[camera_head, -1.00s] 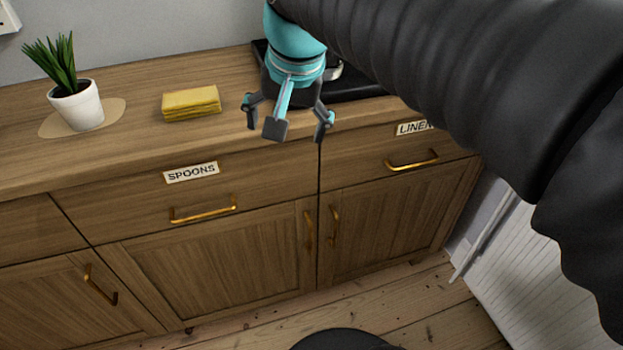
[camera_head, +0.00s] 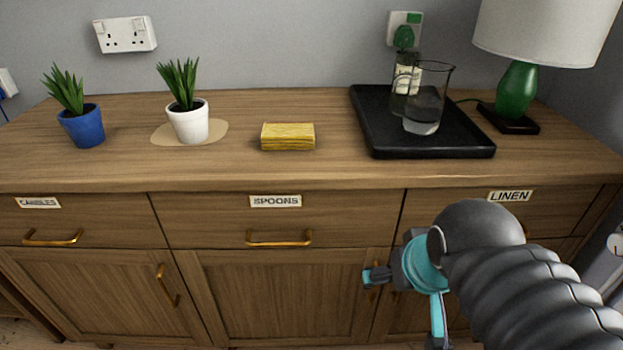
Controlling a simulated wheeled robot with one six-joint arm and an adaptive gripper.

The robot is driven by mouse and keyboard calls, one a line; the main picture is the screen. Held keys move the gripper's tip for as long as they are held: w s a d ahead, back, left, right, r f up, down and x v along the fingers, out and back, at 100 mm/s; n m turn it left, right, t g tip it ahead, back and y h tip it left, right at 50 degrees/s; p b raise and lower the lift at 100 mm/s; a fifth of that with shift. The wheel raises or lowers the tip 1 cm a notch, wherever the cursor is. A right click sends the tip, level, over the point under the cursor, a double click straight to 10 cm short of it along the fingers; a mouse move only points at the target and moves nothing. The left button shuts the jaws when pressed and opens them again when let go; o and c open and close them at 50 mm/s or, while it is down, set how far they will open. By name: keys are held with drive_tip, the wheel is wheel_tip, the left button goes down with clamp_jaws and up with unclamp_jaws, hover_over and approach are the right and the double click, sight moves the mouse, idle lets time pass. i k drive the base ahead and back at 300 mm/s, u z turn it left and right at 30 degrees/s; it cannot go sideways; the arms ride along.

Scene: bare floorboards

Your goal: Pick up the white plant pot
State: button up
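The white plant pot (camera_head: 189,125) holds a spiky green plant and stands upright on a flat tan round patch (camera_head: 218,130) on the wooden sideboard, left of the middle. My gripper (camera_head: 405,310) is low at the lower right, in front of the sideboard's doors and below its top. It is well to the right of the pot and apart from it. One finger points left and another points down; the rest is hidden by my arm. I see nothing held in it.
A blue pot (camera_head: 83,128) with a plant stands left of the white one. A yellow sponge or cloth stack (camera_head: 288,137) lies to its right. A black tray (camera_head: 375,139) holds glass vessels (camera_head: 425,100). A lamp (camera_head: 517,95) stands at the right. The sideboard's front strip (camera_head: 220,172) is clear.

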sight(188, 115)
drive_tip(key=k, duration=1)
drive_tip(key=u, duration=1.2)
drive_tip(key=i, duration=1)
drive_tip(key=z, duration=0.15)
